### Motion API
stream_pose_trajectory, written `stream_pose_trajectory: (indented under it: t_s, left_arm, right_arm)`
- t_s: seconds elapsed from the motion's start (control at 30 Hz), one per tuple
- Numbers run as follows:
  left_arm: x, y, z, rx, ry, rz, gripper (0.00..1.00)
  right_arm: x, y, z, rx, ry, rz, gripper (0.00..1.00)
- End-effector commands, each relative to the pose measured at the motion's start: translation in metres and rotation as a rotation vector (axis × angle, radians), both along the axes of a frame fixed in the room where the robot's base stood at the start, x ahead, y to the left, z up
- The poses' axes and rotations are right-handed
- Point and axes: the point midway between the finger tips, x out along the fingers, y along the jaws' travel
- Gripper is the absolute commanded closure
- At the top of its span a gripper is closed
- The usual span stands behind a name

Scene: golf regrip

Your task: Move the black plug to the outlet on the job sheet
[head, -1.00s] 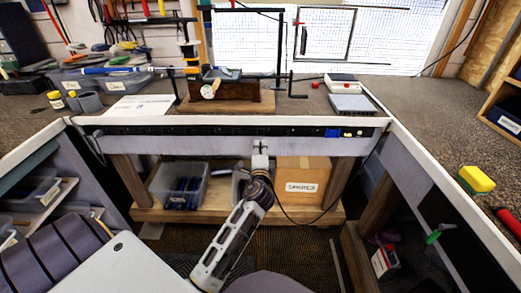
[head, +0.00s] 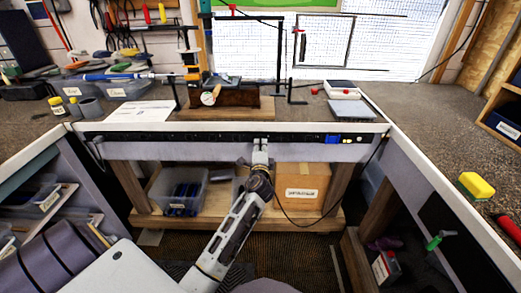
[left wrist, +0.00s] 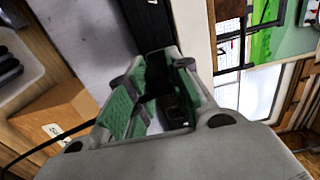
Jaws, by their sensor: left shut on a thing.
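My left gripper (head: 261,143) is at the front of the bench, with its fingertips level with the long black outlet strip (head: 210,138). In the left wrist view its green-padded fingers (left wrist: 158,100) are closed around a dark piece, the black plug (left wrist: 178,108), mostly hidden between them. The strip (left wrist: 148,25) runs just past the fingertips there; whether the plug touches it or sits in an outlet I cannot tell. The white job sheet (head: 142,111) lies on the bench at left; its print is too small to read. My right gripper is not in view.
A blue plug (head: 332,138) and small pale pieces sit at the strip's right end. A black cord (head: 300,222) hangs below the bench. A cardboard box (head: 301,191) and a clear bin (head: 177,190) stand on the lower shelf. A wooden stand (head: 225,110) is above.

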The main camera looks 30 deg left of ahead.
Motion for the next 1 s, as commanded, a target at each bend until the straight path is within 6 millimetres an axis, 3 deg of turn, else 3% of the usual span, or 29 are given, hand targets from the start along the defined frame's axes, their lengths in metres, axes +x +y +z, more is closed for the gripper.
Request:
stream_pose_trajectory:
  t_s: [0.57,1.0]
  left_arm:
    - [0.002,0.001,0.000,0.000,0.000,0.000,1.00]
    - [0.002,0.001,0.000,0.000,0.000,0.000,1.00]
  right_arm:
    - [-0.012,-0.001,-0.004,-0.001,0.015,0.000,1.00]
    - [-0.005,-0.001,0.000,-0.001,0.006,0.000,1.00]
